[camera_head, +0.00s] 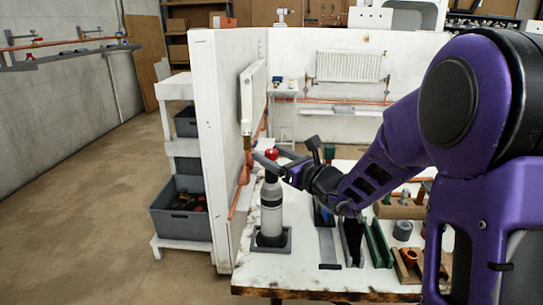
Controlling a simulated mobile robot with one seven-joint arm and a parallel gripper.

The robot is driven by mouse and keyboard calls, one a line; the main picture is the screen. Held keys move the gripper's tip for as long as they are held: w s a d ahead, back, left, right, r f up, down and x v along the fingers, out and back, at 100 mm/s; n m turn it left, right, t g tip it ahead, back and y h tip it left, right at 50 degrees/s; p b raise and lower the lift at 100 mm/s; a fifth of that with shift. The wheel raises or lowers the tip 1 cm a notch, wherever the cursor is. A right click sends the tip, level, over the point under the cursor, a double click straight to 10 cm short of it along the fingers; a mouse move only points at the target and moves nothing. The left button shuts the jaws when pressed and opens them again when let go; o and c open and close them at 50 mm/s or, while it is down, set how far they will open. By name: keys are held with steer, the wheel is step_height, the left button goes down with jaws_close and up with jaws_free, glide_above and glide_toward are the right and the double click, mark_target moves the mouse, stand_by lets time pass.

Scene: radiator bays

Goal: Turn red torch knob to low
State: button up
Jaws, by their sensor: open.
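A torch stands upright on the workbench (300,265), its white and grey cylinder (271,210) seated in a dark square holder (270,240). The red knob (272,154) shows at the top of the torch. My gripper (266,162) is at the torch's top, its fingers beside the knob and partly in front of the torch head. It is open; whether a finger touches the knob I cannot tell. The knob's setting marks are too small to read.
A white partition wall (222,130) with a radiator (253,97) and copper pipes stands close left of the torch. Green and dark trays (379,245) and a wooden block of fittings (400,208) lie to the right. Open floor (100,180) is at left.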

jaws_close()
stand_by(0.4)
steer(key=shift+n+g+y+p, duration=0.3)
steer(key=shift+y, duration=0.1)
steer(key=shift+w+d+r+n+g+y+p, duration=0.1)
steer(key=shift+n+g+y+p, duration=0.45)
steer(key=shift+g, duration=0.25)
steer(key=n+g+y+p, duration=0.1)
steer(key=n+g, duration=0.1)
steer(key=g, duration=0.1)
steer(key=n+g+y+p, duration=0.2)
steer(key=g, duration=0.1)
steer(key=shift+r+n+p, duration=0.1)
steer(key=shift+n+p, duration=0.15)
steer(key=shift+p, duration=0.05)
steer(key=n+g+y+p, duration=0.1)
steer(key=n+g+p, duration=0.1)
steer(key=g, duration=0.3)
steer(key=shift+n+p, duration=0.4)
steer(key=shift+n, duration=0.2)
steer(key=shift+n+g+h+p, duration=0.25)
steer(key=shift+n+g+p, duration=0.7)
steer(key=shift+g, duration=0.75)
steer(key=shift+f+n+g, duration=0.2)
steer(key=shift+n+g, duration=0.1)
steer(key=shift+n, duration=0.05)
